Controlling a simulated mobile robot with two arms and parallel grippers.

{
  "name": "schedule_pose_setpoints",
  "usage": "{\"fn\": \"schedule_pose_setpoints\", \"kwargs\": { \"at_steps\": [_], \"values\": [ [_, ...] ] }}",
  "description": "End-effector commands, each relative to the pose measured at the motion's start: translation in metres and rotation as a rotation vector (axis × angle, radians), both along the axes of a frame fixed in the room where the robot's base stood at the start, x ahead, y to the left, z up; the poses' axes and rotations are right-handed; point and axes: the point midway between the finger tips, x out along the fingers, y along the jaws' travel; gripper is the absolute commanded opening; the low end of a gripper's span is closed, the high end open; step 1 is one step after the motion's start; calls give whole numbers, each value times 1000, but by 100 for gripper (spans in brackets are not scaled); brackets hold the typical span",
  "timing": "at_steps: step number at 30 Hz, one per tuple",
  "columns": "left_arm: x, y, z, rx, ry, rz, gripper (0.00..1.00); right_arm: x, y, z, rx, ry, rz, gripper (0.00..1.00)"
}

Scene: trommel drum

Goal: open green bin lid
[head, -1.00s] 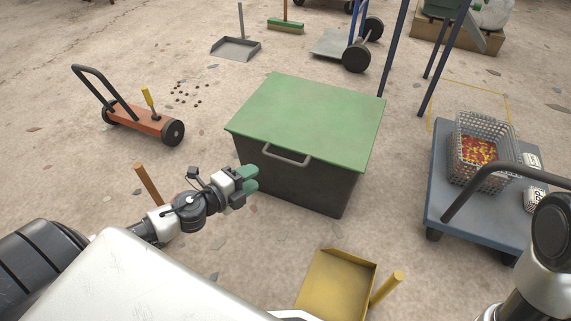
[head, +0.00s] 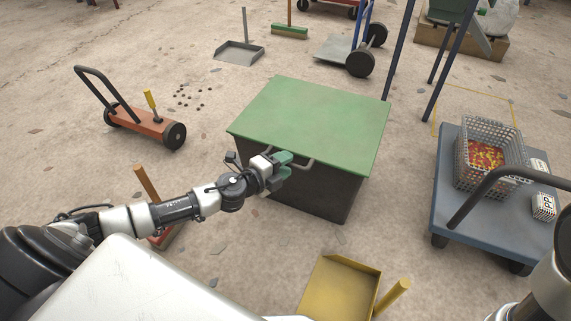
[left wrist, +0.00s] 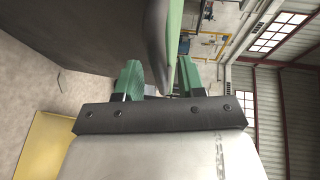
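The bin (head: 315,192) has dark walls and a flat green lid (head: 318,120), which lies shut on top. A grey bar handle (head: 307,163) sticks out from the lid's front edge. My left gripper (head: 286,163) is at the left part of this handle. In the left wrist view its two green fingers (left wrist: 158,75) stand apart, with the grey handle (left wrist: 156,45) and the green lid edge (left wrist: 174,30) showing between and beyond them. I cannot tell whether a finger touches the handle. My right gripper is out of view; only part of the right arm shows at the lower right.
A yellow dustpan (head: 340,290) lies in front of the bin. A blue-grey cart (head: 450,215) with a wire basket (head: 487,160) stands at the right. A red wheeled sweeper (head: 140,122) is at the left. Blue posts (head: 445,70) stand behind the bin's right corner.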

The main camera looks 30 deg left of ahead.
Motion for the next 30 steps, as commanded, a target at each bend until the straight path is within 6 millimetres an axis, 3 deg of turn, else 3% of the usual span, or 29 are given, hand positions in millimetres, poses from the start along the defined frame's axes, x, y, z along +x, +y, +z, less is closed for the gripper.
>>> {"fn": "schedule_pose_setpoints", "kwargs": {
  "at_steps": [12, 21, 30],
  "values": [
    [8, -3, -1, 1, 0, 0, 39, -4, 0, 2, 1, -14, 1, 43],
    [7, -3, -1, 1, 0, 0, 0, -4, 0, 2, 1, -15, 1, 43],
    [7, -3, 0, 1, 2, 0, 0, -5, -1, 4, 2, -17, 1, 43]
  ]
}}
